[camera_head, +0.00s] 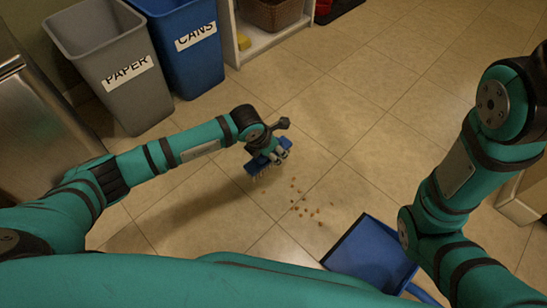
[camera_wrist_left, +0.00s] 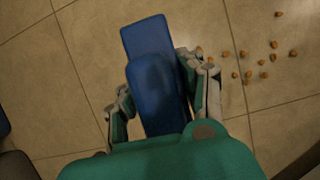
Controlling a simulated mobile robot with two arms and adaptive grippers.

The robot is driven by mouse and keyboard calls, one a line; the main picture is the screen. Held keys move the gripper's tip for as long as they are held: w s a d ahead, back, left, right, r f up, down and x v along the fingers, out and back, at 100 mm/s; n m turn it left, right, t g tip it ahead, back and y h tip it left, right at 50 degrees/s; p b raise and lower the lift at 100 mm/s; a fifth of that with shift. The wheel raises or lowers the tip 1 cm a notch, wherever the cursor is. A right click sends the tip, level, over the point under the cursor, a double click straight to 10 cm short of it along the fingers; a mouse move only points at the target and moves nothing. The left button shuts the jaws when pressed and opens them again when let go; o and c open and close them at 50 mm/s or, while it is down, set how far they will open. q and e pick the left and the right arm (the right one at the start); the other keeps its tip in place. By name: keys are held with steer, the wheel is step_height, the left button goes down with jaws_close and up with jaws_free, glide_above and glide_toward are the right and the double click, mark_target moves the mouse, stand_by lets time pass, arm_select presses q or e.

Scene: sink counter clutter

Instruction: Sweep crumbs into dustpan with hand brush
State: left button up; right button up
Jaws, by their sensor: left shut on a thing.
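A blue hand brush (camera_head: 256,164) with pale bristles is in my left gripper (camera_head: 277,153), just above or on the tiled floor; I cannot tell whether the bristles touch. In the left wrist view the fingers of my left gripper (camera_wrist_left: 163,98) are shut on either side of the brush (camera_wrist_left: 148,42). Crumbs (camera_head: 303,206) lie scattered on the floor to the right of the brush and nearer to me; they also show in the left wrist view (camera_wrist_left: 248,75). A blue dustpan (camera_head: 372,256) lies below right of the crumbs. My right gripper is hidden behind my arm.
A grey PAPER bin (camera_head: 120,85) and a blue CANS bin (camera_head: 190,55) stand at the back left. A white shelf (camera_head: 262,42) with a basket (camera_head: 271,13) is at the back. The floor beyond the crumbs is clear.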

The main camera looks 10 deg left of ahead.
arm_select(q)
steer(key=shift+f, duration=0.4)
step_height(320, 180, down, 5)
steer(key=b, duration=0.5)
steer(key=shift+f, duration=0.15)
steer(key=shift+f, duration=0.45)
steer(key=shift+d, duration=0.1)
